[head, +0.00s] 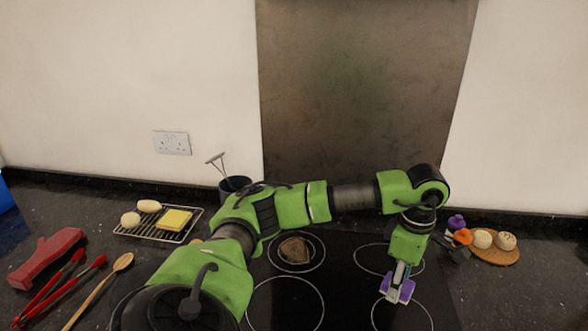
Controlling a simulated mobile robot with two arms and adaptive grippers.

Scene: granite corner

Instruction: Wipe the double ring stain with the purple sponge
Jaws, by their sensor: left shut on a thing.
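My left gripper (399,278) reaches over the black hob (345,290) from above and is shut on the purple sponge (404,291). The sponge is low over the front right ring of the hob; I cannot tell whether it touches the glass. A brown patch (294,250), which looks like the stain, lies inside the double ring at the back left of the hob. The sponge is apart from it, to the right and nearer to me. My left arm crosses in front of part of the hob. My right gripper is not in view.
A wire rack (148,233) with a yellow block (175,219) and pale round items stands left. A red mitt (46,257), red tongs (65,285) and wooden spoon (101,284) lie front left. A dark pot (228,187) stands behind my arm. A wooden board (497,257) with small items is right.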

